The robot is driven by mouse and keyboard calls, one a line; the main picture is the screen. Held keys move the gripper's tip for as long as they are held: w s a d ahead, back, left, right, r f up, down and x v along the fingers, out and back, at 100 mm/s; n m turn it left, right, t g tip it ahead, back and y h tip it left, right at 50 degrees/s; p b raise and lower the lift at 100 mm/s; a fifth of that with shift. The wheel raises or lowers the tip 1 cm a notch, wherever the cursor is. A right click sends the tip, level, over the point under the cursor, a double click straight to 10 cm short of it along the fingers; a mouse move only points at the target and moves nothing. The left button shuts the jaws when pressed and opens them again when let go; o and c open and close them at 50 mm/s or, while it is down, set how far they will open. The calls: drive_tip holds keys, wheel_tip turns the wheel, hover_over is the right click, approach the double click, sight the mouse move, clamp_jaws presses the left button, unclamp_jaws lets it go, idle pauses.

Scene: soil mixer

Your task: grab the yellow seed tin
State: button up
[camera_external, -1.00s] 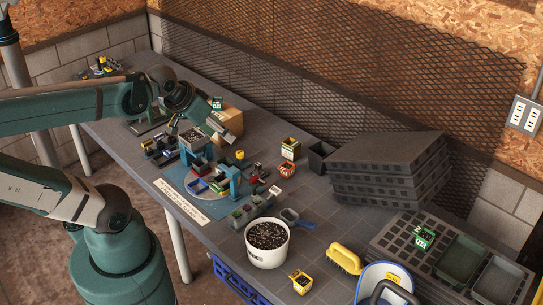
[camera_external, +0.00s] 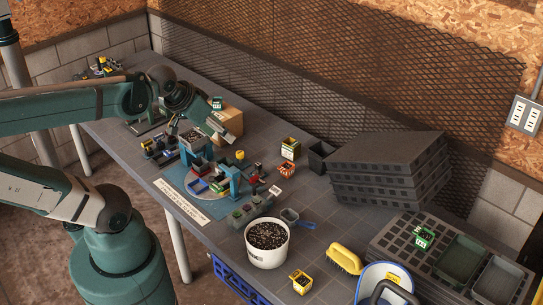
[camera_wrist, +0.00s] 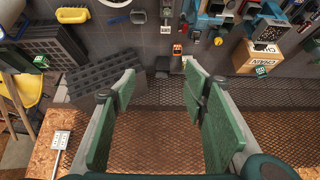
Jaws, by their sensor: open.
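A small square yellow tin (camera_external: 300,281) with dark contents stands at the table's front edge, right of the white bucket, in the external view. A second tin (camera_external: 290,148), yellow with green and a pale label, stands upright farther back, left of the black pot. I cannot tell from the pictures which is the seed tin. My gripper (camera_external: 217,128) is high over the left part of the table, near the cardboard box and apart from both tins. In the wrist view my gripper (camera_wrist: 160,92) is open, with nothing between its green pads.
A white bucket (camera_external: 267,257) of dark soil stands near the front. Stacked black trays (camera_external: 388,175) and a yellow brush (camera_external: 345,258) are to the right. Mesh (camera_wrist: 180,130) backs the table.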

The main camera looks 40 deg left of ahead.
drive_tip(key=shift+o, duration=0.5)
drive_tip(key=shift+o, duration=0.8)
drive_tip(key=shift+w, duration=0.1)
drive_tip(key=m+g+h+b, duration=0.2)
drive_tip(key=m+g+b, duration=0.4)
drive_tip(key=m, duration=1.1)
hover_over(291, 149)
drive_tip(key=w+a, duration=0.3)
wheel_tip(291, 149, down, 36)
drive_tip(key=g, duration=0.1)
drive_tip(key=shift+s+a+p, duration=0.1)
drive_tip(key=shift+s+p, duration=0.1)
drive_tip(key=shift+p, duration=0.15)
